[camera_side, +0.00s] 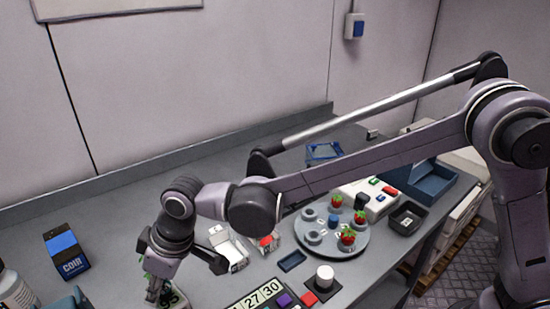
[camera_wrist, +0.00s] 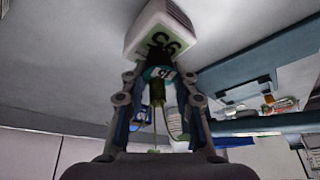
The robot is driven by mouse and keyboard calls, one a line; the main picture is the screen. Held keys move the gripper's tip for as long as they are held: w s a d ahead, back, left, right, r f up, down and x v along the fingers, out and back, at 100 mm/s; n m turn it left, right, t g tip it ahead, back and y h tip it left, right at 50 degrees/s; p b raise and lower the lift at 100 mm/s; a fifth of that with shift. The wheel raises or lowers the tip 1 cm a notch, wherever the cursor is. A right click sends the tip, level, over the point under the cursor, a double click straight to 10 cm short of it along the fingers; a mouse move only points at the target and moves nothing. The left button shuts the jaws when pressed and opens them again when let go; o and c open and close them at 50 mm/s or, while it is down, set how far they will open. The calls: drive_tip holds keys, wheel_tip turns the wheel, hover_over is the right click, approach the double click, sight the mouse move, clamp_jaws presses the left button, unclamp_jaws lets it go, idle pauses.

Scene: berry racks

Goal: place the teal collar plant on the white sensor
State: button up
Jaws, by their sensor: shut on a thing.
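My gripper (camera_side: 156,276) is low at the bottom left of the side view. I cannot tell whether the pot touches the table. A white round piece, seemingly the white sensor (camera_side: 325,275), stands on a dark square pad right of my gripper, well apart from it.
A round grey tray (camera_side: 341,254) holds cups and several strawberries. A number board (camera_side: 250,303), a small blue tray (camera_side: 292,261) and open white cartons (camera_side: 229,249) lie between gripper and tray. A blue-black box (camera_side: 66,254) stands at left. The table behind is mostly clear.

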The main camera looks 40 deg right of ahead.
drive_tip(key=shift+f, duration=0.1)
drive_tip(key=o, duration=1)
drive_tip(key=v, duration=1.2)
drive_tip(key=d+r+m+t, duration=0.1)
drive_tip(key=d+r+m, duration=0.15)
drive_tip(key=d, duration=1.05)
drive_tip(key=s+d+f+m+t+h, duration=0.1)
drive_tip(key=s+d+f+m, duration=0.1)
drive_tip(key=d, duration=0.6)
drive_tip(key=s+d+f+m+t+h, duration=0.1)
drive_tip(key=s+d+f+m, duration=0.1)
drive_tip(key=d, duration=0.6)
drive_tip(key=s+d+f+m+t+h, duration=0.1)
drive_tip(key=s+d+f+m, duration=0.1)
drive_tip(key=s+d+f, duration=0.2)
drive_tip(key=s+d, duration=0.2)
drive_tip(key=d, duration=0.2)
drive_tip(key=shift+d+m+h, duration=0.35)
drive_tip(key=shift+d+h, duration=0.05)
